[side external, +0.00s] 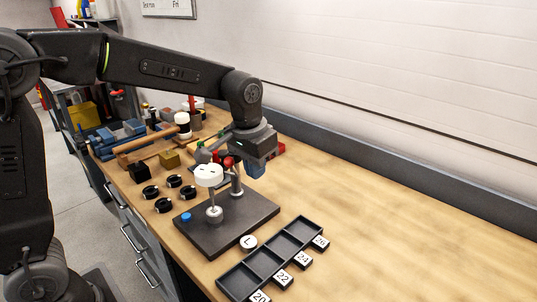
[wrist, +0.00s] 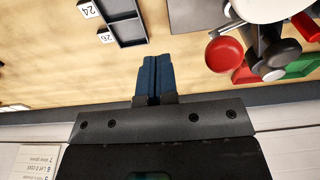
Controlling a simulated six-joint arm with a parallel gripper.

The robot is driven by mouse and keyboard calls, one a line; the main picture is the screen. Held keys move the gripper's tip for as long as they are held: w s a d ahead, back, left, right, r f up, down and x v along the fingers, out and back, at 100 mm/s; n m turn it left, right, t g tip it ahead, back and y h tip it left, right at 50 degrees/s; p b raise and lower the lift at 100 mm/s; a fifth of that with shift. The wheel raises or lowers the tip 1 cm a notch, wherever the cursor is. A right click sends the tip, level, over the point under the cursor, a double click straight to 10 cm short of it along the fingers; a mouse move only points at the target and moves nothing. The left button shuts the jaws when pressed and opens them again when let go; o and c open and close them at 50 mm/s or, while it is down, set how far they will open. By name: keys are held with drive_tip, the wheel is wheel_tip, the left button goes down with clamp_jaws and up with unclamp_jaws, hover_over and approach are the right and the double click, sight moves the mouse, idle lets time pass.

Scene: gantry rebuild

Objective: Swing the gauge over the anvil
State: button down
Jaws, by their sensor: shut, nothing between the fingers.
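The gauge (side external: 208,174) is a white round head on a thin stem, carried by an arm from a grey post (side external: 237,187) on a dark base plate (side external: 255,212). The anvil (side external: 214,214) is a small pale round piece on that plate. In the side view the stem lines up above the anvil; whether it touches, I cannot tell. A red knob (side external: 229,162) sits by the post top and shows in the wrist view (wrist: 224,55), near the white gauge (wrist: 262,8). My gripper (side external: 256,169) has blue fingers (wrist: 153,75), shut and empty, right of the knob and apart from it.
A black tray (side external: 247,268) with number tags stands at the front right, near a white disc marked L (side external: 248,242). A blue button (side external: 186,217) is on the plate. Several black rings (side external: 163,205) and a wooden-handled tool lie left. The bench at right is clear.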

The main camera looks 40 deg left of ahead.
wheel_tip(320, 180, up, 6)
drive_tip(key=shift+r, duration=0.25)
idle(0.5)
drive_tip(key=s+a+f+t, duration=0.2)
drive_tip(key=s, duration=0.8)
drive_tip(key=s+a+f+t, duration=0.1)
drive_tip(key=s+f+t, duration=0.1)
drive_tip(key=s, duration=0.8)
drive_tip(key=shift+s+a, duration=0.2)
drive_tip(key=shift+a, duration=0.2)
